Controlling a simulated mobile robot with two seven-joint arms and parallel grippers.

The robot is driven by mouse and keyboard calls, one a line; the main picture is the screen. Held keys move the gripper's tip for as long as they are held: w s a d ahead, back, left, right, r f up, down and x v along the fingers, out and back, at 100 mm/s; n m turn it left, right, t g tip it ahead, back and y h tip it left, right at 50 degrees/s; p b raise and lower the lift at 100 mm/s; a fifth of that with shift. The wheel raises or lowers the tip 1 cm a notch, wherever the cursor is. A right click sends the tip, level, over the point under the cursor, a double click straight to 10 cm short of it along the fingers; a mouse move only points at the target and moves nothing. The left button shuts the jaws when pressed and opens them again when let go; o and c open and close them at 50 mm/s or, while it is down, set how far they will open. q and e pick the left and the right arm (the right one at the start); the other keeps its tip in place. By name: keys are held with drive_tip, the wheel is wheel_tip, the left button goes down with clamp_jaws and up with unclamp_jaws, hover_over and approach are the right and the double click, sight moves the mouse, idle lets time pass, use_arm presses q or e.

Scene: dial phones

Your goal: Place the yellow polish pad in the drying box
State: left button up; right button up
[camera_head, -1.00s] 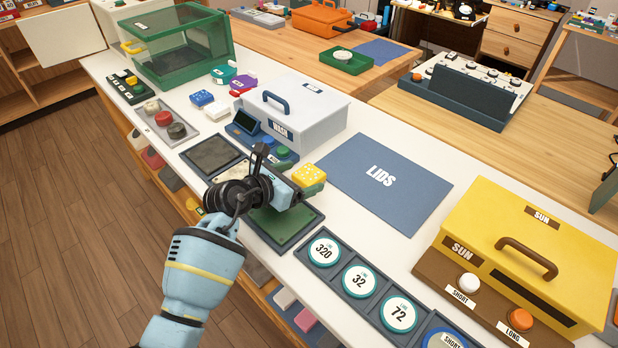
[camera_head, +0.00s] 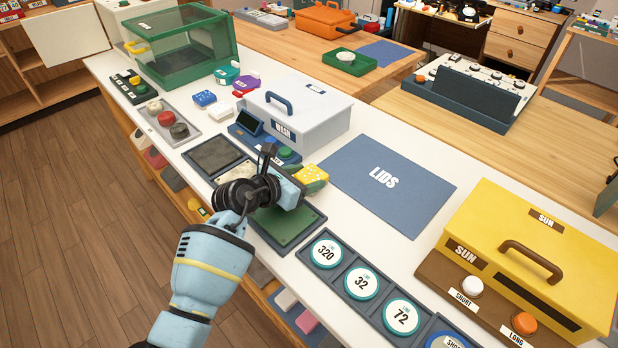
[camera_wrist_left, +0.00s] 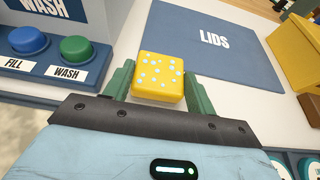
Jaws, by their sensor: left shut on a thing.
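The yellow pad with white dots (camera_head: 312,173) is between the green fingers of my left gripper (camera_head: 308,182), beside the grey WASH box. In the left wrist view the pad (camera_wrist_left: 158,76) sits between both fingertips, and the gripper is shut on it. I cannot tell whether the pad is clear of the white tabletop. No box in view is labelled as a drying box; a green box with clear walls (camera_head: 178,55) stands at the far left, and a yellow SUN box (camera_head: 500,215) with a brown handle stands at the right. My right gripper is not in view.
The grey WASH box (camera_head: 315,115) with a blue handle stands just behind the pad. A blue LIDS mat (camera_head: 420,200) lies bare to the right. Round numbered discs (camera_head: 362,283) sit in trays at the front. Dark and green trays (camera_head: 290,228) lie near the arm.

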sight(305, 179)
use_arm(q)
drive_tip(key=shift+r, duration=0.6)
wheel_tip(305, 179, up, 2)
drive_tip(key=shift+r, duration=0.15)
drive_tip(key=s+a, duration=0.3)
drive_tip(key=s+a+r, duration=0.1)
drive_tip(key=s+a, duration=0.2)
drive_tip(key=s, duration=0.1)
drive_tip(key=s+a+p, duration=0.1)
drive_tip(key=s+a, duration=0.2)
drive_tip(key=a, duration=0.1)
drive_tip(key=shift+s+r, duration=0.15)
drive_tip(key=shift+s, duration=0.25)
drive_tip(key=shift+s+a+r, duration=0.1)
drive_tip(key=shift+s+a, duration=0.3)
drive_tip(key=shift+s, duration=0.1)
drive_tip(key=shift+r, duration=0.1)
